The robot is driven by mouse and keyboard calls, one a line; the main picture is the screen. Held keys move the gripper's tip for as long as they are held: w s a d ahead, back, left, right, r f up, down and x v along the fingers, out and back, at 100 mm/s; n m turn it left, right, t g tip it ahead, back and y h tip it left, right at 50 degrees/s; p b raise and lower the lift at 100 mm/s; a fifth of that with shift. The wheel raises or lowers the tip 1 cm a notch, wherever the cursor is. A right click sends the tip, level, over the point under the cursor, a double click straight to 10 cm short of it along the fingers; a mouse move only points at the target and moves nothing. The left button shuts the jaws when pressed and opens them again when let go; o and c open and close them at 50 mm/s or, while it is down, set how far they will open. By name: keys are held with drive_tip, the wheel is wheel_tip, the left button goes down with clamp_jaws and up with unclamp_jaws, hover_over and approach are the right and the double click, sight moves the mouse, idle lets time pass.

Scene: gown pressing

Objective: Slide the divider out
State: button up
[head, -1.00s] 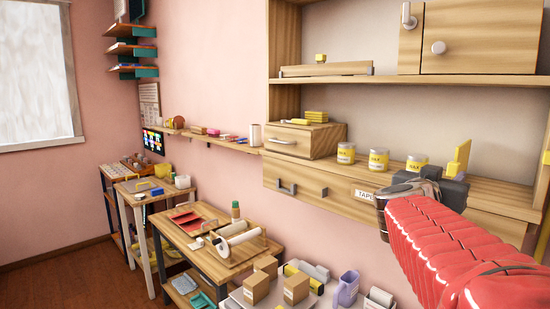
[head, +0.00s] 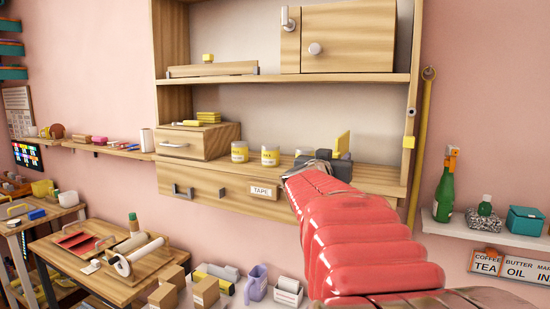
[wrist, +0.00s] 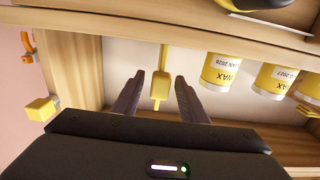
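A thin yellow upright piece (head: 342,142), which I take to be the divider, stands on the lower shelf of the wooden wall cabinet. In the wrist view it shows as a narrow yellow bar (wrist: 161,82) between my fingers. My gripper (wrist: 160,97) is open, with one dark finger on each side of the bar and a visible gap on both sides. In the head view my dark gripper (head: 330,169) is at the shelf's front, just before the yellow piece; its fingertips are hard to make out there.
Yellow wax cans (head: 270,155) stand left of my gripper; they also show in the wrist view (wrist: 222,72). A small wooden drawer box (head: 205,145) is further left. A drawer labelled TAPE (head: 262,191) lies below. A yellow strap (head: 422,140) hangs right of the cabinet.

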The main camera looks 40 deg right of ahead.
clamp_jaws()
idle(0.3)
idle(0.3)
